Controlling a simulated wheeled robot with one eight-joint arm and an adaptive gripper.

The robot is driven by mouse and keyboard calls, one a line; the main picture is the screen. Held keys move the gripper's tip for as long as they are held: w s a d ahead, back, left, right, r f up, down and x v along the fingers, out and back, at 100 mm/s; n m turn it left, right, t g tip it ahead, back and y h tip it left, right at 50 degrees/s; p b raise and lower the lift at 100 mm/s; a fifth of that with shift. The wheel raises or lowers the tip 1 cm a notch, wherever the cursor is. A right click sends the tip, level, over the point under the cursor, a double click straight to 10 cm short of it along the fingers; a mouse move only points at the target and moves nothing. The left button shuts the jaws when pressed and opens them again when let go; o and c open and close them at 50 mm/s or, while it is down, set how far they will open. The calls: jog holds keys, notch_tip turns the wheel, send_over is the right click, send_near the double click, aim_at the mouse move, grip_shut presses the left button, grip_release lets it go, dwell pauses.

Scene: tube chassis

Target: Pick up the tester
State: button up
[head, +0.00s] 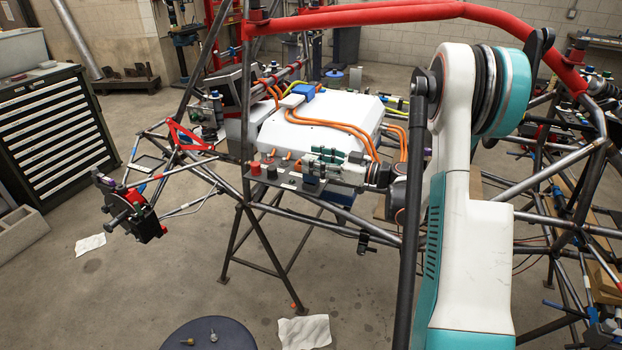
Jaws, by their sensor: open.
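My white and teal arm fills the right side of the head view. What appears to be my gripper (322,160) sticks out to the left from behind it, small and partly hidden, over the front edge of the chassis's shelf. Its teal fingers look apart, and I see nothing clearly held between them. No thing is plainly readable as the tester. A small dark blue box (313,185) sits just below the fingers and may be it; whether they touch I cannot tell.
A white battery box (318,125) with orange cables lies behind the gripper. Red and dark frame tubes (350,17) cross above and around it. Red and black knobs (271,172) stand left of it on the shelf. A round stool (208,334) is in front; open floor lies left.

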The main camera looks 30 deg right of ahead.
jog(key=shift+x, duration=0.8)
grip_shut()
jog(key=shift+r, duration=0.1)
